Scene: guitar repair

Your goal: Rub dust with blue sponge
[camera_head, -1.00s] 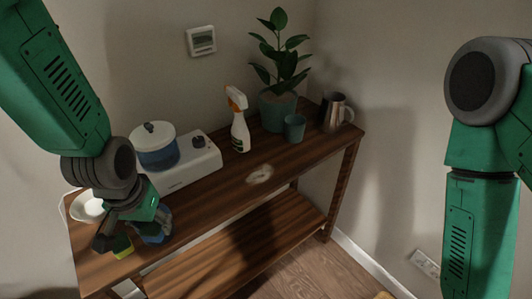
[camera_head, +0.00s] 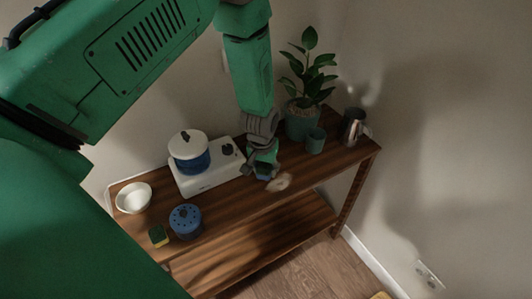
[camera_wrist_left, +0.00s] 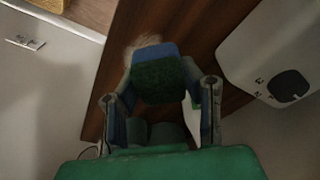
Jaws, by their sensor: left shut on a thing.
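The blue sponge (camera_head: 264,171) is in my left gripper (camera_head: 262,168), just above or on the wooden table top; contact is not clear. In the left wrist view the sponge (camera_wrist_left: 157,72) shows a blue edge and a dark green face between the two fingers of the gripper (camera_wrist_left: 157,100). The pale dust patch (camera_head: 279,182) lies on the table just right of and in front of the sponge. In the wrist view the dust (camera_wrist_left: 140,43) shows just beyond the sponge's blue edge. My right gripper is out of view.
A white hot plate (camera_head: 212,177) with a blue pot (camera_head: 192,160) stands left of the gripper. A plant (camera_head: 302,122), teal cup (camera_head: 315,141) and metal jug (camera_head: 354,128) stand right.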

